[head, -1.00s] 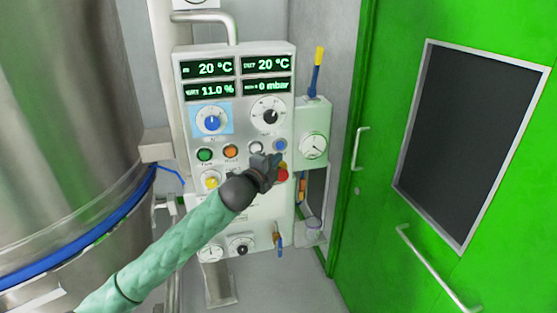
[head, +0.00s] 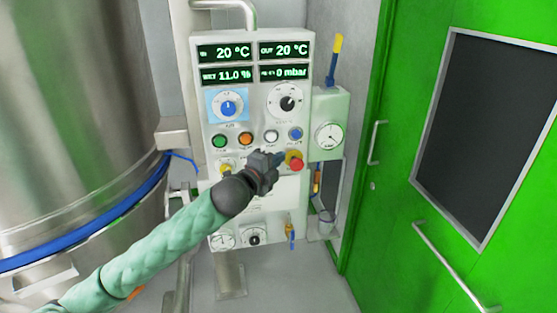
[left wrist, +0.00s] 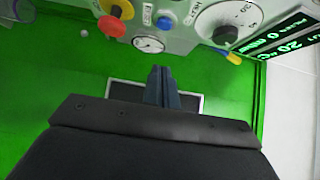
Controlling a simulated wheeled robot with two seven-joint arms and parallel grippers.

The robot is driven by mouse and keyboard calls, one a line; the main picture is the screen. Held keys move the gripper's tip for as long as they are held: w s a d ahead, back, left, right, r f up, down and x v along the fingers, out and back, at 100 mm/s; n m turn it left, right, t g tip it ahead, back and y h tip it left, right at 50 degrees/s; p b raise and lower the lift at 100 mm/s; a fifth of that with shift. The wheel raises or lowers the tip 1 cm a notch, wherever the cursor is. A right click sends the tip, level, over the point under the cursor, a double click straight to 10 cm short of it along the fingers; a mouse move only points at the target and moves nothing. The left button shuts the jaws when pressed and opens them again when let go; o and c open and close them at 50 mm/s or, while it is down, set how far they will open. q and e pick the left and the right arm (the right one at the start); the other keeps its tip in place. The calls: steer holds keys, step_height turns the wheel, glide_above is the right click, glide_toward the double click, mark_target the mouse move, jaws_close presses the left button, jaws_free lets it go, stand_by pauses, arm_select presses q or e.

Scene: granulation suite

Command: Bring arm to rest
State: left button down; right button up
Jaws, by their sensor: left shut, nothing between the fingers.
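My left arm, in a green sleeve, reaches in from the lower left in the head view. Its dark gripper (head: 280,157) is in front of the white control panel (head: 275,192), beside the red emergency button (head: 297,166). The gripper is shut and empty. Its closed fingers also show in the left wrist view (left wrist: 162,86), with the panel's underside-up face along the top. Whether the fingertips touch the panel cannot be told. The gripper hides part of the panel's lower middle. My right gripper is not in view.
The panel has displays, a blue knob (head: 228,106), a black dial (head: 288,101) and several buttons. A gauge box (head: 329,135) adjoins it on the right. A large steel vessel (head: 75,110) stands at left, a green door (head: 400,190) at right.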

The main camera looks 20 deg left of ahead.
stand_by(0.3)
arm_select(q)
step_height(320, 180, down, 16)
steer(key=w+a+r+n+g+y, duration=0.1)
steer(key=w+a+n+g+y, duration=0.1)
steer(key=n, duration=0.2)
steer(key=s+f+n+g, duration=0.2)
steer(key=s+f, duration=0.1)
steer(key=f, duration=0.9)
steer(key=s+f+n+g+y, duration=0.1)
steer(key=s+f+n+g, duration=0.15)
steer(key=f, duration=0.85)
steer(key=s+f+n+g, duration=0.2)
steer(key=s+f+n, duration=0.15)
steer(key=f, duration=0.85)
steer(key=s+d+f+n+g, duration=0.2)
steer(key=s+f, duration=0.6)
steer(key=f, duration=0.2)
steer(key=s+d+f+n+g, duration=0.1)
steer(key=s+d+f+g, duration=0.1)
steer(key=s+f, duration=0.7)
steer(key=s+d+f+n+g, duration=0.1)
steer(key=s+d+f, duration=0.2)
steer(key=s+f, duration=0.3)
steer(key=s+d+f+n+g, duration=0.2)
steer(key=s+f, duration=0.5)
steer(key=s, duration=0.6)
steer(key=shift+s+d+f, duration=0.25)
steer(key=shift+s+d, duration=0.05)
steer(key=shift+d, duration=0.55)
